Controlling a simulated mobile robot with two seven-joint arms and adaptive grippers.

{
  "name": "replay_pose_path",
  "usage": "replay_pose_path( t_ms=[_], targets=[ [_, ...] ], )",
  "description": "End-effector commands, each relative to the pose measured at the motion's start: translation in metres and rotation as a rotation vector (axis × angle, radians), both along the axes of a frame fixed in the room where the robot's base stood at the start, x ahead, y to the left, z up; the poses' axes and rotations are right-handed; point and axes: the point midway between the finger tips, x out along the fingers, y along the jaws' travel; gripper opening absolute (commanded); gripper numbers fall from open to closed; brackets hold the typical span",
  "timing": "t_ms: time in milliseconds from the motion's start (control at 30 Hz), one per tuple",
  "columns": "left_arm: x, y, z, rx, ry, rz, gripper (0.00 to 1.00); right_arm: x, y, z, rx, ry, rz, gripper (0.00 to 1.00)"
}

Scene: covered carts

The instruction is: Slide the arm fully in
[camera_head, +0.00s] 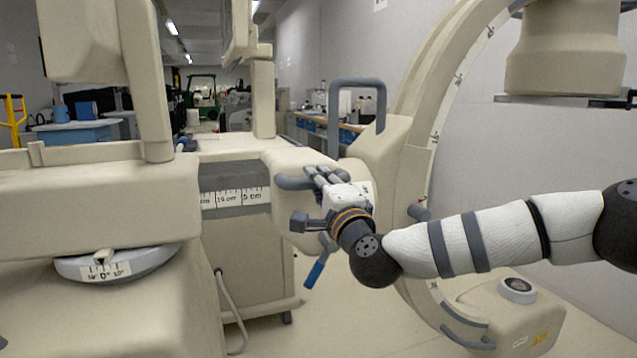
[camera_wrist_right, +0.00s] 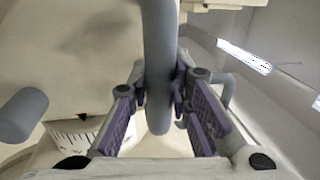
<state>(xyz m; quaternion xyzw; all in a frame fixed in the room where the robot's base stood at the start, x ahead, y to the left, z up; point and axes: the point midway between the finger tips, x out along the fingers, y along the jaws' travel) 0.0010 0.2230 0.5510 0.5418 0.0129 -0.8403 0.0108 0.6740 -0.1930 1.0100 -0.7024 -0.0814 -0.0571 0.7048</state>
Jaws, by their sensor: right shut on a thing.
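The beige C-arm machine has a horizontal arm (camera_head: 232,180) with a white centimetre scale (camera_head: 234,197) showing along its side. A grey handle (camera_head: 293,183) sticks out from the beige housing at the arm's right end. My right gripper (camera_head: 318,178) is shut on this handle. In the right wrist view the grey handle (camera_wrist_right: 159,50) passes between the purple-padded fingers of the right gripper (camera_wrist_right: 160,92). Part of the handle is hidden behind the fingers in the head view. My left gripper is in neither view.
The large curved C (camera_head: 425,130) rises right of the handle, with a grey loop handle (camera_head: 357,84) behind. A blue-tipped lever (camera_head: 314,274) hangs below my gripper. A beige cart body (camera_head: 80,200) fills the left. Some floor shows (camera_head: 345,325) below my right arm.

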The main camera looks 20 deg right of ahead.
Motion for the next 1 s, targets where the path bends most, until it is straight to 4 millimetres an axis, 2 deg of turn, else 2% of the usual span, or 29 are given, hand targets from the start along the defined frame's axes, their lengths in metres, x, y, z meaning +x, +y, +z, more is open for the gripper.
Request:
replay_pose_path(
  t_ms=[100, 233, 667, 1000],
  targets=[
    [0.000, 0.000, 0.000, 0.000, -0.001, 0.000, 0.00, 0.000, 0.005, 0.001, -0.001, -0.001, 0.001, 0.00],
    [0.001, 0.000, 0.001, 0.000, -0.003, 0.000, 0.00, -0.001, 0.027, 0.001, -0.003, -0.001, 0.009, 0.00],
    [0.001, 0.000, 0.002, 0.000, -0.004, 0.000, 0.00, -0.002, 0.043, 0.001, -0.001, 0.000, 0.018, 0.00],
    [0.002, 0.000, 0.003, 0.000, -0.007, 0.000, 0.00, -0.004, 0.073, 0.001, 0.000, -0.001, 0.022, 0.00]
  ],
)
